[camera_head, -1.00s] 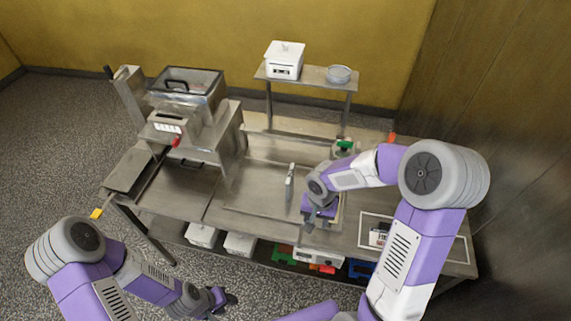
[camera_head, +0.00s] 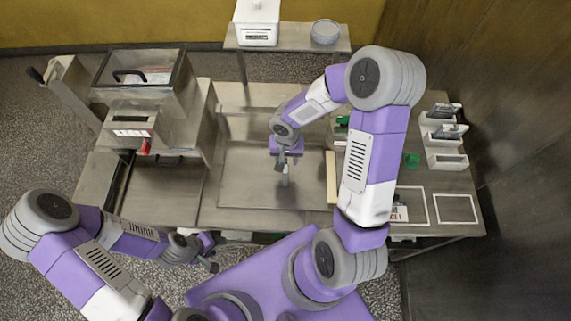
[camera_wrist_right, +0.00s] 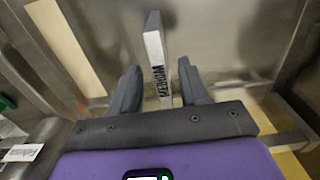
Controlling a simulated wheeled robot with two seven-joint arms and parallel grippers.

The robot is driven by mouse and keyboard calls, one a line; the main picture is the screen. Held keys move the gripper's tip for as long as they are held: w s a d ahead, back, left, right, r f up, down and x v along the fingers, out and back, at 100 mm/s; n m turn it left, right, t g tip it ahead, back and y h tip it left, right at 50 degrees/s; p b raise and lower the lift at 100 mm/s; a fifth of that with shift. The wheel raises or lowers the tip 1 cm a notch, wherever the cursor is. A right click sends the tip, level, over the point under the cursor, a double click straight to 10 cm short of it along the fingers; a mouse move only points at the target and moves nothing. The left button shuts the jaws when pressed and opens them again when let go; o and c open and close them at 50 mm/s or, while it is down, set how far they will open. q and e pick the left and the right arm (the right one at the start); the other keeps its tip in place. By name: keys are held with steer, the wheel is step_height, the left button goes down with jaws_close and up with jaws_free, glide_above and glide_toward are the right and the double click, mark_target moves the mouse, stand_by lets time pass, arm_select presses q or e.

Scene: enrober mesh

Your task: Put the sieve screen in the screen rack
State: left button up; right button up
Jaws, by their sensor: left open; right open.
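A thin pale upright piece marked MEDIUM (camera_wrist_right: 157,62), which looks like the sieve screen or its handle seen edge-on, stands between the spread fingers of my right gripper (camera_wrist_right: 160,90). Gaps show on both sides of it. In the head view it is a small pale strip (camera_head: 285,179) below my right gripper (camera_head: 285,160), which is open over the steel work surface. My left gripper (camera_head: 211,258) is open and empty at the table's front edge. White slotted holders, likely the screen rack (camera_head: 445,162), stand at the right; the back two hold dark plates and the front one looks empty.
A machine with a lidded hopper (camera_head: 145,75) stands at the left. A pale bar (camera_head: 331,177) lies right of the screen. A green block (camera_head: 411,160) and outlined areas (camera_head: 457,208) are on the right. A back shelf (camera_head: 290,42) holds a white box and a round dish.

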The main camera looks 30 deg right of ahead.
step_height(320, 180, down, 3)
steer(key=shift+r, duration=0.1)
jaws_close()
steer(key=shift+w+r, duration=0.1)
stand_by(0.3)
